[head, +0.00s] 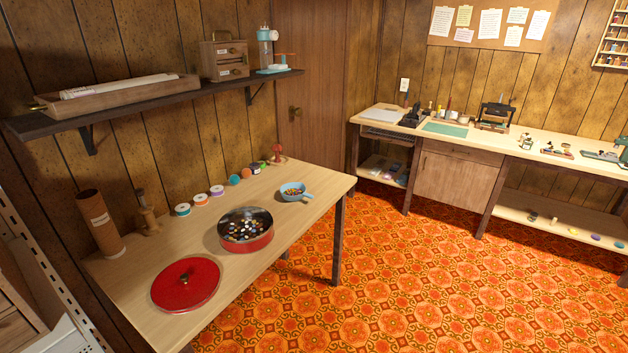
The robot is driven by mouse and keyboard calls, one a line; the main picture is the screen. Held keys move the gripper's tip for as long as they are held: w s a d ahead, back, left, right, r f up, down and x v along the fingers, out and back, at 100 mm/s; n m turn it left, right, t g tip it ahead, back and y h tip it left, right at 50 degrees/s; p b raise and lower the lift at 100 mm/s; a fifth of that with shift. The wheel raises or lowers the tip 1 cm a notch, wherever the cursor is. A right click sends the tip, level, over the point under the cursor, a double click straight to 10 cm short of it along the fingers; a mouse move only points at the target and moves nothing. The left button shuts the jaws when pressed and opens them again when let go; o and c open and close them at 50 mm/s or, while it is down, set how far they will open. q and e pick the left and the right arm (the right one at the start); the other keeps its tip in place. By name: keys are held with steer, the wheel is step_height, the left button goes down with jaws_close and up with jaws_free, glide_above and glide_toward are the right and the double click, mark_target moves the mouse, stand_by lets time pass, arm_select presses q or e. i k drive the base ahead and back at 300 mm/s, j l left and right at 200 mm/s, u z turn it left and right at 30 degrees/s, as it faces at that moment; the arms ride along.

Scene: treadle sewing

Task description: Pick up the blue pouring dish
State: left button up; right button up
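The blue pouring dish (284,195) sits near the right end of the light wooden table (316,190) in the head view. It is a small, shallow light-blue bowl with a handle or spout pointing right, and small dark and light pieces lie inside it. Neither of my grippers is in view, so nothing is seen touching the dish.
A red round tin (250,247) full of buttons stands left of the dish, with its red lid (186,285) nearer. Thread spools (200,199) line the wall behind. A dark shelf (150,103) hangs above. Patterned floor (400,270) is open to the right.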

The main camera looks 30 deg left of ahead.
mark_target(300, 186)
steer(key=i+l+u, duration=0.1)
steer(key=i+u, duration=0.25)
steer(key=i, duration=0.2)
steer(key=i+l+u, duration=0.35)
steer(key=i, duration=0.15)
steer(key=i+l+u, duration=0.35)
steer(key=i, duration=0.15)
steer(key=j, duration=0.1)
